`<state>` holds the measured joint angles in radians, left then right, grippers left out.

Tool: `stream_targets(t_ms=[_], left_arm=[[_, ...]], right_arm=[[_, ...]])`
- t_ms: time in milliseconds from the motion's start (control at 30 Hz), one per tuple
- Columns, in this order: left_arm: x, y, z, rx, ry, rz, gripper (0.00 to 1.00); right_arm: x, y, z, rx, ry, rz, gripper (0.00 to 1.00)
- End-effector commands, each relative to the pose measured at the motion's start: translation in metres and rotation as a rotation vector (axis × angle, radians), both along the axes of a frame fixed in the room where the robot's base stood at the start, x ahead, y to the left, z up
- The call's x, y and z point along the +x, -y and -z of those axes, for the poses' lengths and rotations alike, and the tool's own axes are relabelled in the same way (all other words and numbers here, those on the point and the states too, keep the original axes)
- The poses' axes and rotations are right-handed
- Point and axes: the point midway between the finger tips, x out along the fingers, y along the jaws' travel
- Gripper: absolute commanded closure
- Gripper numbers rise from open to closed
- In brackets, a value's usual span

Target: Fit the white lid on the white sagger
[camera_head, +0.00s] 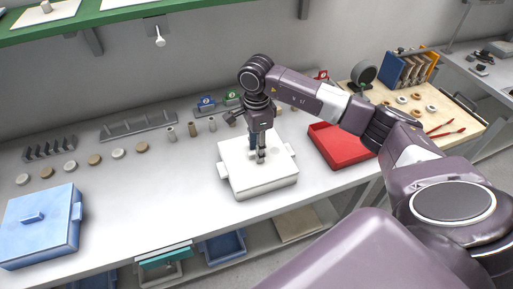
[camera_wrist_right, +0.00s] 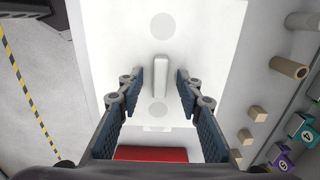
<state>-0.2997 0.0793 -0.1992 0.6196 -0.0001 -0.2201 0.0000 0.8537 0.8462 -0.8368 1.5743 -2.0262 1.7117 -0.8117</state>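The white lid (camera_head: 239,152) lies on top of the white sagger (camera_head: 262,190) at the middle of the bench, and the sagger has a lug on each side. I cannot tell if the lid sits fully down. In the right wrist view the lid (camera_wrist_right: 200,40) shows a raised bar handle (camera_wrist_right: 161,75) and two grey round marks. My right gripper (camera_head: 261,158) points down over the lid. In the wrist view its fingers (camera_wrist_right: 160,84) stand apart on either side of the handle, with gaps on both sides. My left gripper is not in view.
A red tray (camera_head: 330,150) is close to the sagger's right. A blue lidded box (camera_head: 35,240) stands at the far left. Small cylinders (camera_head: 192,130) and coloured numbered blocks (camera_head: 207,103) stand behind the sagger. The bench between the blue box and the sagger is clear.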

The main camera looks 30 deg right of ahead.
Motion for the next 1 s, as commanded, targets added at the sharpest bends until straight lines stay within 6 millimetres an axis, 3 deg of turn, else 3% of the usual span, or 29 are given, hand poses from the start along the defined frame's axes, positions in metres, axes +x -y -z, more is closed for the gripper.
stream_targets(t_ms=[133,267,700,1000], left_arm=[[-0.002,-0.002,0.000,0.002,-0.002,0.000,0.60],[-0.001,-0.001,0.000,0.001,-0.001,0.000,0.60],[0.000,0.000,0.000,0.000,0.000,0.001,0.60],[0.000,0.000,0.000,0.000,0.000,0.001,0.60]], right_arm=[[0.000,0.000,-0.001,-0.001,-0.001,0.000,0.67],[0.001,0.000,-0.016,-0.001,0.002,-0.001,0.67],[0.001,0.000,-0.103,-0.001,0.003,0.000,0.67],[0.000,0.000,-0.120,0.000,-0.001,0.000,0.67]])
